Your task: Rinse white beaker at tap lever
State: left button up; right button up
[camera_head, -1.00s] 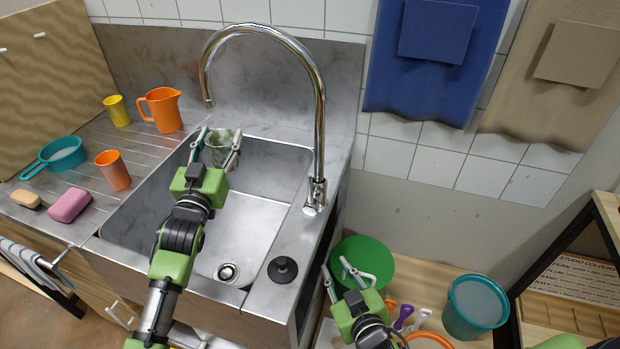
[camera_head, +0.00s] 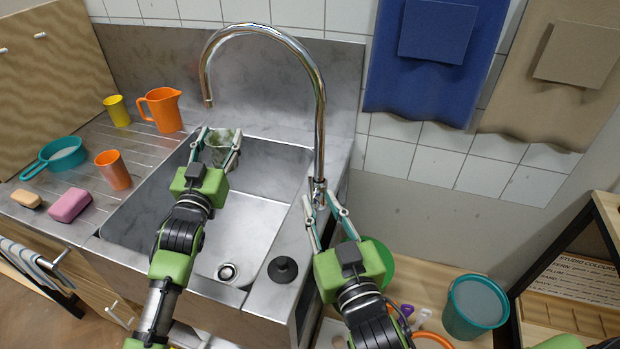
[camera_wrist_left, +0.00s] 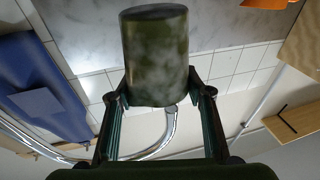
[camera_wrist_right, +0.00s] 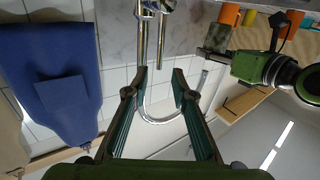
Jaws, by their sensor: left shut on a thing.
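A pale beaker (camera_head: 219,150) with green smears is over the back of the sink basin, below and just right of the spout's end. My left gripper (camera_head: 221,140) is shut on it; in the left wrist view the beaker (camera_wrist_left: 156,55) looks dark, mottled green. The chrome tap (camera_head: 320,110) arches over the sink from its right rim. My right gripper (camera_head: 319,196) is open at the tap's base, with its fingers partly hiding the lever area. In the right wrist view the tap's base and lever (camera_wrist_right: 157,6) lie beyond the open fingertips (camera_wrist_right: 159,74). No water shows.
The drainboard at left holds an orange jug (camera_head: 162,108), a yellow cup (camera_head: 117,111), an orange cup (camera_head: 113,170), a teal pan (camera_head: 62,155) and pink soap (camera_head: 70,205). A black plug (camera_head: 283,269) lies on the sink's front right rim. A teal bucket (camera_head: 475,306) stands at right.

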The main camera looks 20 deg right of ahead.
aim_at(311, 181)
jog(key=w, duration=0.8)
jog(key=shift+s, duration=0.1)
grip_shut()
